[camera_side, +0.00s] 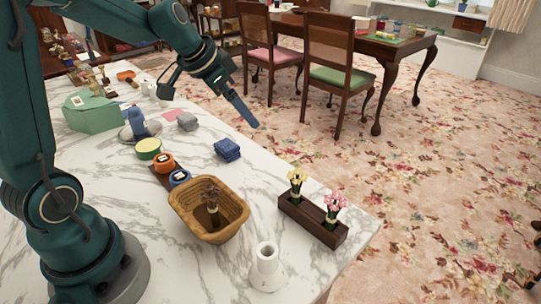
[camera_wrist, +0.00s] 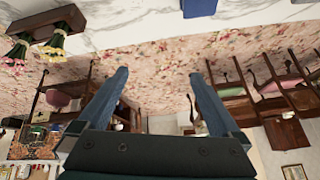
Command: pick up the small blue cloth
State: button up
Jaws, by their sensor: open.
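The small blue cloth (camera_side: 227,149) lies folded on the white marble tabletop (camera_side: 240,185), near its far edge. In the wrist view the blue cloth (camera_wrist: 199,8) shows only in part, cut off by the top edge. My gripper (camera_side: 248,118) is raised above and beyond the cloth in the side view, apart from it. In the wrist view my gripper (camera_wrist: 157,75) has its two blue fingers wide apart, with nothing between them.
A wicker basket (camera_side: 183,205), a white candle holder (camera_side: 267,268) and a wooden planter (camera_side: 313,220) with flowers stand nearer. Orange and blue jars, a yellow-topped tin (camera_side: 148,149) and a green box (camera_side: 90,112) lie left of the cloth. Bare marble surrounds the cloth.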

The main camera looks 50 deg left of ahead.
jog(key=n+g, duration=0.1)
send_over(226, 144)
jog(key=d, duration=0.3)
notch_tip(226, 144, down, 5)
jog(key=shift+s+a+f, duration=0.1)
jog(key=shift+s+f, duration=0.05)
jog(key=shift+n+g, duration=0.6)
jog(key=shift+n, duration=0.3)
jog(key=a+f, duration=0.1)
jog(key=s+f, duration=0.1)
jog(key=a+f, duration=0.1)
jog(key=f, duration=0.1)
jog(key=shift+s+a+f, duration=0.1)
jog(key=shift+s+a, duration=0.15)
jog(key=shift+a, duration=0.05)
jog(key=shift+a+f, duration=0.1)
jog(key=shift+f, duration=0.15)
jog(key=shift+x, duration=2.25)
jog(key=shift+c, duration=0.3)
jog(key=c, duration=1.3)
jog(key=shift+r, duration=0.1)
